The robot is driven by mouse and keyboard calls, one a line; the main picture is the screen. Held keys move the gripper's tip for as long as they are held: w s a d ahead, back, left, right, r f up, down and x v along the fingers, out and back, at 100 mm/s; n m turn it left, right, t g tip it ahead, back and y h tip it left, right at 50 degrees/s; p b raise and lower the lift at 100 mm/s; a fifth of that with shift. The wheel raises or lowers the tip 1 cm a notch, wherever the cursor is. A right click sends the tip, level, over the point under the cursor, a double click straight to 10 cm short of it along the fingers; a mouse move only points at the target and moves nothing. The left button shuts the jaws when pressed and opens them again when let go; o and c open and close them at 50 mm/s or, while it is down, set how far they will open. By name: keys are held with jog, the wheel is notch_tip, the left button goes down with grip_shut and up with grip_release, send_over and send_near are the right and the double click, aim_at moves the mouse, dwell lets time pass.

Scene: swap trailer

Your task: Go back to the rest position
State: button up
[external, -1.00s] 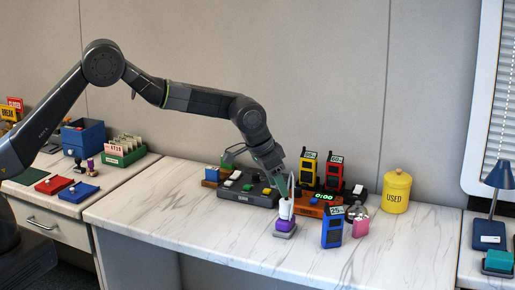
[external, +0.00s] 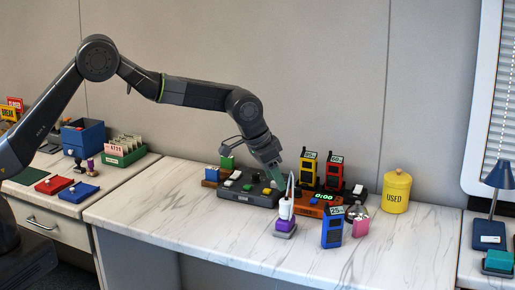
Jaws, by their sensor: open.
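My gripper (external: 276,183) is open and points down and to the right above the marble-topped counter (external: 190,222). It is just left of and above a white upright device (external: 286,209) with a thin cable or stem at its top. The device stands on a purple block with a grey base (external: 285,226), apart from my gripper. The fingertips are small and partly dark against the objects behind them. I see nothing held between them.
A dark charging deck (external: 245,190) lies below my gripper. Yellow (external: 307,170), red (external: 334,174) and blue (external: 332,230) radios stand to the right, with a yellow USED canister (external: 396,192). The counter's front left is clear.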

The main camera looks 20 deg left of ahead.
aim_at(287, 199)
jog(key=p+x, duration=0.1)
jog(key=x, duration=0.8)
jog(key=shift+w+d+f, duration=0.1)
jog(key=shift+f, duration=0.3)
jog(key=shift+w+d+r, duration=0.1)
jog(key=shift+r, duration=1.15)
